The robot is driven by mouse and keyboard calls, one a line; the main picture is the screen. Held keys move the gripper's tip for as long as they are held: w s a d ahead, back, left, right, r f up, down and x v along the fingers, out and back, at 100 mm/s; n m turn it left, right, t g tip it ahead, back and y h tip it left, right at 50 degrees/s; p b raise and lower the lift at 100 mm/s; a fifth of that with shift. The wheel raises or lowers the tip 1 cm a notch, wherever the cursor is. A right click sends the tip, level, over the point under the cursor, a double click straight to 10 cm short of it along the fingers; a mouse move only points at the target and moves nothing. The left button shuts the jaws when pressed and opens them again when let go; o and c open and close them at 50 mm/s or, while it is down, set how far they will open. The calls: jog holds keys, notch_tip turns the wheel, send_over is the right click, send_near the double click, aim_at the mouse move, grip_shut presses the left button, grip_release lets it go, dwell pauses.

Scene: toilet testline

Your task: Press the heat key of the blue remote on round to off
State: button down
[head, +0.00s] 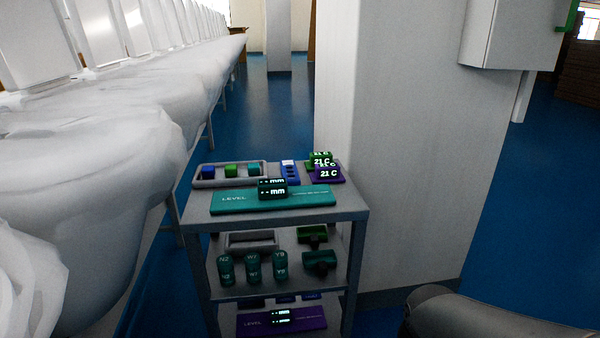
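The blue remote (290,173) lies on the top shelf of a grey cart (196,212), near its back edge. It has a white patch at its far end and several dark marks down its face. The marks are too small to tell which is the heat key or what its setting is. To its right stand a green block and a purple block (328,174), the purple one reading 21 C. My gripper is not in view; only a dark grey part of my arm shows at the bottom right.
A teal LEVEL plate (232,202) with a block reading mm lies in front of the remote. A grey tray (204,183) with coloured cubes is to its left. Lower shelves hold teal cylinders (252,266) and another LEVEL plate. A white pillar (390,150) stands behind right; wrapped toilets (90,190) line the left.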

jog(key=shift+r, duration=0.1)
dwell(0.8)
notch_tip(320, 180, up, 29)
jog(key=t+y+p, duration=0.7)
jog(key=p, duration=2.2)
send_over(291, 175)
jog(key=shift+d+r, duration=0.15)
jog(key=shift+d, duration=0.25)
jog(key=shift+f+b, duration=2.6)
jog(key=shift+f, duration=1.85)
